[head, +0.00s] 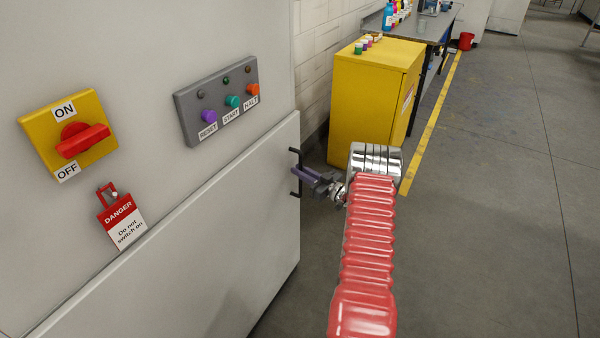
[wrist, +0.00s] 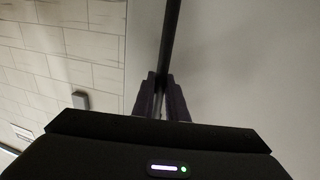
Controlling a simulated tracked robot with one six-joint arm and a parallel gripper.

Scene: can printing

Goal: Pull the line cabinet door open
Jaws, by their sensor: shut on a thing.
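The line cabinet door (head: 215,235) is a pale grey panel on the cabinet's lower front. A black bar handle (head: 296,184) stands near its right edge. My gripper (head: 302,174) is at that handle, reached from the right by my red-sleeved arm. In the wrist view the dark fingers (wrist: 160,97) are closed around the black handle bar (wrist: 170,40), which runs up out of the picture. The door's pale surface (wrist: 225,60) fills the right of that view. Whether the door stands slightly off its frame is hard to tell.
Above the door are a yellow switch plate with a red knob (head: 82,140), a hanging danger tag (head: 121,220) and a grey button panel (head: 218,99). A yellow cabinet (head: 367,95) stands behind my arm. The floor to the right (head: 500,190) is clear.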

